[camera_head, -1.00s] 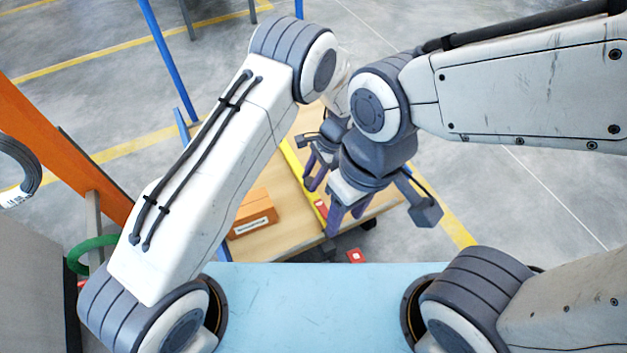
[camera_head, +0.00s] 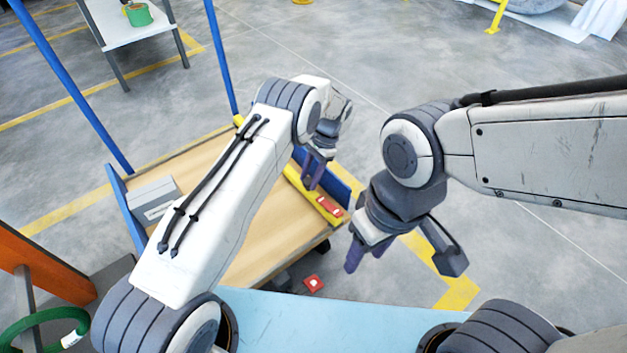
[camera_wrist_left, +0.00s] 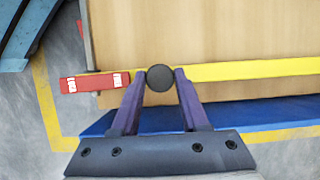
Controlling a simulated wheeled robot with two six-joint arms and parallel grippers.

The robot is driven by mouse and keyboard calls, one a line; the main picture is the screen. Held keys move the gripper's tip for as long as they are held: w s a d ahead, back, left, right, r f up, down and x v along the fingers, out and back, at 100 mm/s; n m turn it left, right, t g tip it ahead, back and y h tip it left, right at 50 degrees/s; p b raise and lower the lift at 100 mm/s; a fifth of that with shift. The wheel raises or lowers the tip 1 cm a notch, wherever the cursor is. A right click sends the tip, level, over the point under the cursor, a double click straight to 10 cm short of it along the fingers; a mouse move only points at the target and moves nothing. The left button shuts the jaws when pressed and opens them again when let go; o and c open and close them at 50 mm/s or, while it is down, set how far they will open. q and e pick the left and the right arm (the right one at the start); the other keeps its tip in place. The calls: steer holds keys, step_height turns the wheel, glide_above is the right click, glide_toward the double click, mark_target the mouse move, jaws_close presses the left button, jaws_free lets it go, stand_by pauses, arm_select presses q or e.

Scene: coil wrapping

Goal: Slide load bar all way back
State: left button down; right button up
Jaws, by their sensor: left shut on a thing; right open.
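The load bar (camera_head: 293,178) is yellow with a red end piece (camera_head: 331,208) and lies across the wooden cart deck, close along the blue edge panel. In the left wrist view the yellow bar (camera_wrist_left: 250,70) runs side to side, its red end (camera_wrist_left: 95,83) overhanging the deck on the left. My left gripper (camera_head: 313,180) is over the bar. Its purple fingers (camera_wrist_left: 160,85) are shut on the bar's round black knob (camera_wrist_left: 160,77). My right gripper (camera_head: 362,252) is open and empty, hanging beyond the cart's near right corner.
The wooden deck (camera_head: 265,240) belongs to a cart with blue posts (camera_head: 222,60). A grey box (camera_head: 152,198) sits on its left part. The blue panel (camera_wrist_left: 260,112) lies just beside the bar. An orange beam (camera_head: 45,265) stands at lower left. Floor to the right is clear.

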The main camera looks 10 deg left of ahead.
arm_select(q)
steer(key=shift+w+d, duration=0.25)
steer(key=shift+c, duration=2.3)
jaws_free()
steer(key=shift+o, duration=0.2)
steer(key=shift+s+a, duration=0.1)
steer(key=p+v, duration=0.3)
steer(key=v, duration=0.7)
steer(key=shift+r, duration=0.25)
